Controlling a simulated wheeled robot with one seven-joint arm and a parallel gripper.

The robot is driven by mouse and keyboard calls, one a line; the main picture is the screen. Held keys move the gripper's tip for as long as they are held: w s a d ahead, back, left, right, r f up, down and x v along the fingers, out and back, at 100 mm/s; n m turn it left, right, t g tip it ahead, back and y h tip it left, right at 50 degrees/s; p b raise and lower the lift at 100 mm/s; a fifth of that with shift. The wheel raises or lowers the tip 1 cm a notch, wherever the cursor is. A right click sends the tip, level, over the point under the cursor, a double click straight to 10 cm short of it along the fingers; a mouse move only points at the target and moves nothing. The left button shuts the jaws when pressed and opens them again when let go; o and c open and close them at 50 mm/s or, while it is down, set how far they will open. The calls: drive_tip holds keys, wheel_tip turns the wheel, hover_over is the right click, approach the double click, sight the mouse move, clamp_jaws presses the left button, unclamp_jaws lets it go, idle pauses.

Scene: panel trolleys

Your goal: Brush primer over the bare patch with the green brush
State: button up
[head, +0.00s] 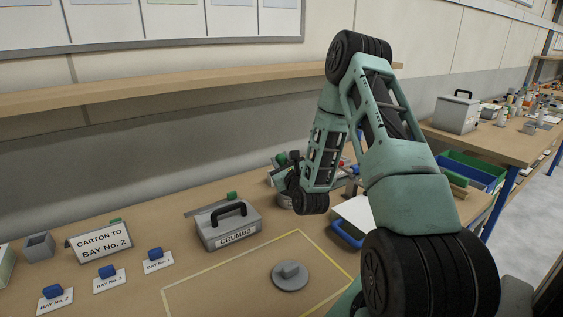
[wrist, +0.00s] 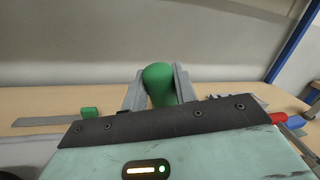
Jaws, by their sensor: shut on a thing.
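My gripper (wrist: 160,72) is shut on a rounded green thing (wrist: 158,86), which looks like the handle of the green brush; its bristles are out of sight. In the head view my arm hides most of the gripper, and a bit of green (head: 282,159) shows beside the wrist, above a cluster of tools at the back of the bench. I cannot make out a bare patch or a primer container for certain in either view.
The wooden bench (head: 150,215) holds a grey box marked CRUMBS (head: 229,225), a grey round lid (head: 290,276) inside a yellow taped outline, and a sign (head: 101,241). Small bay cards (head: 109,281) stand at left. A white board (head: 361,211) lies right of my wrist. A shelf (head: 180,86) runs above.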

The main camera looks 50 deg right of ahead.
drive_tip(key=shift+f+b, duration=0.55)
drive_tip(key=shift+f, duration=0.1)
idle(1.5)
drive_tip(key=shift+r, duration=0.1)
drive_tip(key=shift+r+p, duration=2.45)
drive_tip(key=shift+r, duration=1.1)
